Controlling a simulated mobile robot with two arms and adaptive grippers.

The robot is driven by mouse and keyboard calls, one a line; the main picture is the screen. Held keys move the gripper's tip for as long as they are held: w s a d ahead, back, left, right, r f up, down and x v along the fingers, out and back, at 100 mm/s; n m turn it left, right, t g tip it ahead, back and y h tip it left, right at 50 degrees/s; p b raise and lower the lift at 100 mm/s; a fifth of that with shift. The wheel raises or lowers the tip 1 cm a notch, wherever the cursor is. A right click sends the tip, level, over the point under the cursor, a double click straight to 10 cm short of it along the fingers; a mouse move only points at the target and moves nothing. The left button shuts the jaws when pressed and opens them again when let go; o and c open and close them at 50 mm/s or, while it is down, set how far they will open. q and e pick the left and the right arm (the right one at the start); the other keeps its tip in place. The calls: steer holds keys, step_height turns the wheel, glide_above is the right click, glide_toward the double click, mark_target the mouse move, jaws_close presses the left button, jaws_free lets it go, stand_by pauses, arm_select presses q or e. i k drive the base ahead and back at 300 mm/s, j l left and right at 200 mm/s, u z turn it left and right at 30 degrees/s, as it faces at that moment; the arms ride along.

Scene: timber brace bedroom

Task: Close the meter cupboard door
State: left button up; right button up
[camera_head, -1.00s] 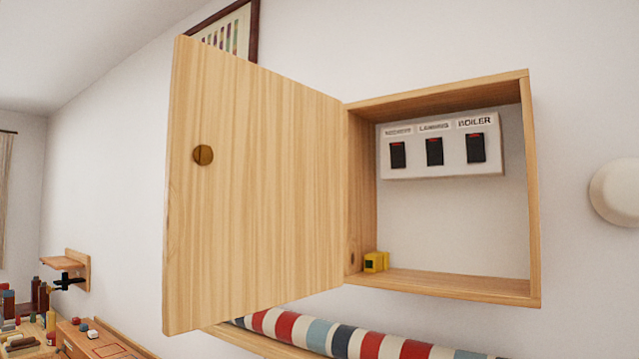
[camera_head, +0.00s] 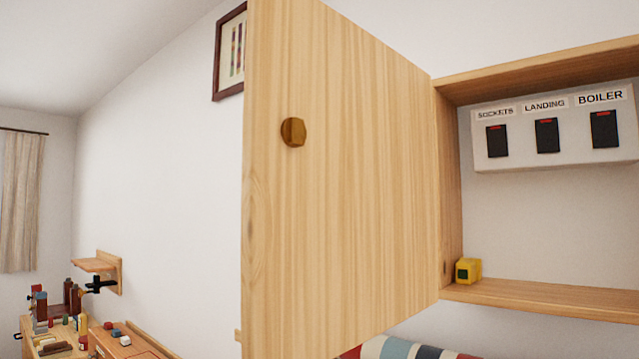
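The meter cupboard (camera_head: 540,297) is a light timber box on the white wall at the right of the head view; its right side is cut off by the picture edge. Its door (camera_head: 350,200) stands wide open, hinged on the cupboard's left side and swung out toward me. A round brown knob (camera_head: 293,132) sits near the door's free left edge. Inside are a white switch panel (camera_head: 550,157) with three black switches, labelled SOCKETS, LANDING and BOILER, and a small yellow block-like item (camera_head: 468,271) in the lower left corner. Neither of my grippers is in view.
A striped roll (camera_head: 400,348) lies below the cupboard, mostly cut off. A small wall shelf (camera_head: 108,270) and a worktop with several small objects (camera_head: 60,335) are at lower left. A framed picture (camera_head: 230,55) hangs behind the door. A curtain (camera_head: 20,200) hangs far left.

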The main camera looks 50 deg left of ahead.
mark_target(338, 250)
steer(key=j, duration=0.8)
steer(key=k+j, duration=0.15)
steer(key=j, duration=0.65)
